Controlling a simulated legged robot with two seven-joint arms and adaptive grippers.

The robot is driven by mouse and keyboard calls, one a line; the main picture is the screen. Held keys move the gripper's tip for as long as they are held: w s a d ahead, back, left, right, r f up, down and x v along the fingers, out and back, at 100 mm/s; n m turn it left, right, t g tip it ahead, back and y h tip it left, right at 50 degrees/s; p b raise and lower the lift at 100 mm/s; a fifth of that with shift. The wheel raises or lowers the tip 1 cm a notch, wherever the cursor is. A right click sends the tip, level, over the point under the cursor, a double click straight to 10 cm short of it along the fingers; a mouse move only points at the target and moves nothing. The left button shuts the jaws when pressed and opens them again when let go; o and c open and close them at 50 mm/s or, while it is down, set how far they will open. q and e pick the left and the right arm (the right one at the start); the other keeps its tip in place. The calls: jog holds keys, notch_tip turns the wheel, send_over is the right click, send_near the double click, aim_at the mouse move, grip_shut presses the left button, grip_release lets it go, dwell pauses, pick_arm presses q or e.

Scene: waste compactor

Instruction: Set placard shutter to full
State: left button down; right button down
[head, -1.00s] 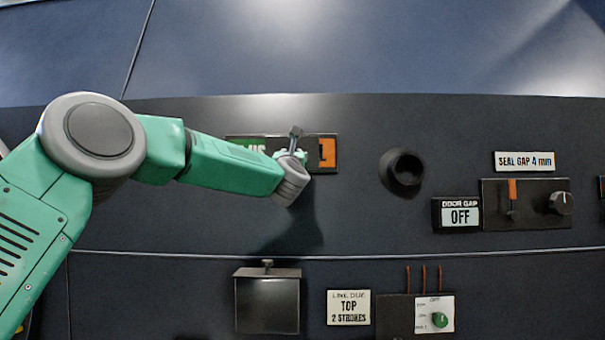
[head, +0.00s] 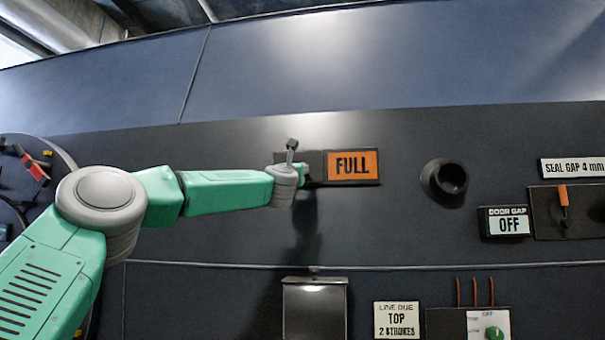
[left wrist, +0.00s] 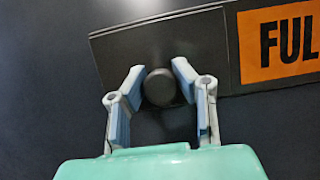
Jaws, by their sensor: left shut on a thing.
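The placard (head: 352,166) on the dark panel shows an orange face with the word FULL at its right. The dark shutter plate (head: 313,160) covers its left part, and no green shows. In the left wrist view, the plate (left wrist: 115,50) carries a round dark knob (left wrist: 159,87), with the orange FULL face (left wrist: 278,42) to its right. My left gripper (head: 303,172) is at the shutter. In the left wrist view its fingers (left wrist: 158,75) are shut on the knob, one each side. In the head view my wrist hides the knob. My right gripper is in neither view.
A round black protruding fitting (head: 444,181) is right of the placard. Farther right are the DOOR GAP display (head: 505,222) and an orange-handled lever (head: 563,196). A metal box (head: 314,306) sits below. The panel between is clear.

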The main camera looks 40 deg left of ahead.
pick_arm(q)
jog(key=shift+w+f, duration=0.1)
jog(key=shift+f, duration=0.2)
jog(key=c, duration=1.3)
grip_release()
jog(key=shift+a, duration=0.2)
jog(key=shift+o, duration=0.2)
jog(key=shift+a, duration=0.45)
jog(key=shift+s+d, duration=0.25)
jog(key=shift+d, duration=0.05)
jog(key=v, duration=1.1)
jog(key=shift+d+f, duration=0.15)
jog(key=shift+f, duration=0.1)
jog(key=shift+a+f, duration=0.1)
jog(key=shift+a, duration=0.25)
jog(key=shift+a, duration=0.1)
